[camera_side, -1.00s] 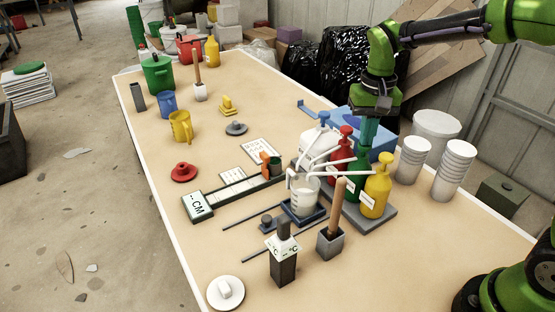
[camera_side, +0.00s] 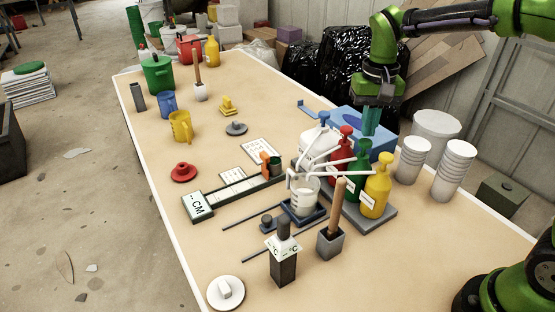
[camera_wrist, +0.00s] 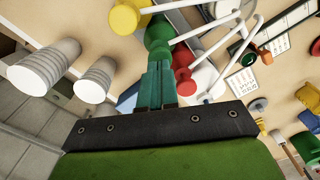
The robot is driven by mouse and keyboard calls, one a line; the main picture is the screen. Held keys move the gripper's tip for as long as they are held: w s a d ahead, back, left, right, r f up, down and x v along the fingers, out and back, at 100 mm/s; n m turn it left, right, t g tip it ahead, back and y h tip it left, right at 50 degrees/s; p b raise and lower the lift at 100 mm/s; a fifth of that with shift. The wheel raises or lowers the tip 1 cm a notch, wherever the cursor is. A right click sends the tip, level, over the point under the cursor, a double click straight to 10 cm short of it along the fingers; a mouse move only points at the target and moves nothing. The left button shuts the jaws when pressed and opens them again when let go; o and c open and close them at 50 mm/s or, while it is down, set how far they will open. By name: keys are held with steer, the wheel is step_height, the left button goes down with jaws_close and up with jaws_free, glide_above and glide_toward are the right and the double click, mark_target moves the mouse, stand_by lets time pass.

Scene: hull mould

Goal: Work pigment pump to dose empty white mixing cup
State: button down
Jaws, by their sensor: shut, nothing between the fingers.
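Pump bottles stand in a row on a grey base: a white one with a blue top (camera_side: 318,142), a red one (camera_side: 342,150), a green one (camera_side: 358,172) and a yellow one (camera_side: 377,192). Their white spouts reach left over a pale, translucent mixing cup (camera_side: 305,196), which stands on a small dark blue tray (camera_side: 301,216). The cup's contents are not clear. My gripper (camera_side: 370,134) is shut and empty, with its teal fingers just above the green pump head. In the wrist view the fingertips (camera_wrist: 159,66) point at the green pump (camera_wrist: 158,30), and the yellow pump (camera_wrist: 125,17) is beside it.
White cup stacks (camera_side: 411,160) stand right of the pumps, with a blue box (camera_side: 345,122) behind. A holder with a wooden stick (camera_side: 330,243) and a dark post (camera_side: 284,263) stand in front.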

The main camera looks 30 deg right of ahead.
mark_target(366, 141)
steer(key=shift+f, duration=1.95)
steer(key=shift+r, duration=1.95)
steer(key=shift+f, duration=1.95)
steer(key=shift+r, duration=1.95)
